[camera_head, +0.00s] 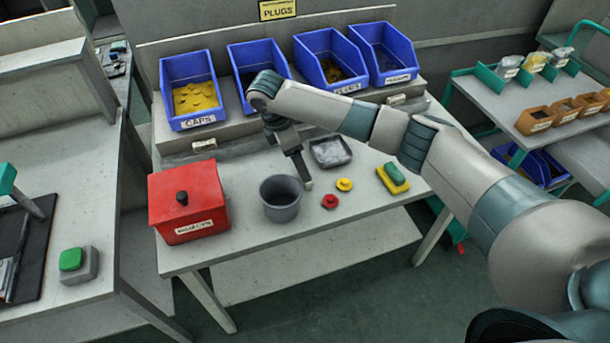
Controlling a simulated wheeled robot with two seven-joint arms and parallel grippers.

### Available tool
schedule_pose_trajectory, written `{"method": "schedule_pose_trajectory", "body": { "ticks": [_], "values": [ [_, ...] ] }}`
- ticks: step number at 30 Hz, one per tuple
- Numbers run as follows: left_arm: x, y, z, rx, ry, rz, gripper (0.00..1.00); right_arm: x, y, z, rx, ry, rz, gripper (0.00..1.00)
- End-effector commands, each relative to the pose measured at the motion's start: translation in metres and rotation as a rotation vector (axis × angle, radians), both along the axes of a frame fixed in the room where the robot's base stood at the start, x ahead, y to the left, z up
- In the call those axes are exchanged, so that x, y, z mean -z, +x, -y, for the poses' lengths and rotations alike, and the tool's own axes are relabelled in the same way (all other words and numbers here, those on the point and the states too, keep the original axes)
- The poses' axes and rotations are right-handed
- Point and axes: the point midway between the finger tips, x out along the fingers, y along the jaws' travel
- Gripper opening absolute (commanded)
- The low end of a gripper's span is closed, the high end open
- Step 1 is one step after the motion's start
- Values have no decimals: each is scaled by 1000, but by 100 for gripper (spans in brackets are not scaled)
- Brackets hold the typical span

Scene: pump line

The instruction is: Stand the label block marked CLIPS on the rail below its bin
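Several blue bins stand on the grey rack, including the bin labelled CAPS (190,91). The third bin (330,60) has a partly covered label that I cannot read surely. Two small pale label blocks sit on the rail below the bins: a left block (205,145) and a right block (396,99). Their lettering is too small to read, so I cannot tell which is marked CLIPS. My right gripper (305,182) points down at the table between the grey cup and the dark tray. A small pale patch shows at its tip. My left gripper is out of view.
Near my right gripper are a grey cup (280,198), a dark tray (330,151), red (329,201) and yellow (344,184) knobs. A red box (187,200) stands left, a green-and-yellow sponge (393,179) right. The table's front strip is clear. My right arm covers part of the rail.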

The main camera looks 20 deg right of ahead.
Motion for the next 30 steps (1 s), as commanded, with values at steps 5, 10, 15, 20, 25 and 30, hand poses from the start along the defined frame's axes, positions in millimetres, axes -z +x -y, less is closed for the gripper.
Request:
{"method": "schedule_pose_trajectory", "body": {
  "ticks": [5, 10, 15, 20, 25, 30],
  "values": [
    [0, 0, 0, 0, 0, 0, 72, 3, 0, 1, 0, 0, 0, 77],
    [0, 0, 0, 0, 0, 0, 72, 2, 0, 1, 0, 0, 0, 77],
    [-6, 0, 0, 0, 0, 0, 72, 8, -1, 3, 0, 0, -1, 77],
    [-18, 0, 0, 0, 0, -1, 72, 24, -4, 9, 1, -1, -4, 77],
    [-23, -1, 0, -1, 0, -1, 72, 45, -3, 14, 1, -1, -1, 77],
    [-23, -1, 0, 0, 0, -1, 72, 53, -3, 15, 0, 0, 0, 77]
  ]
}}
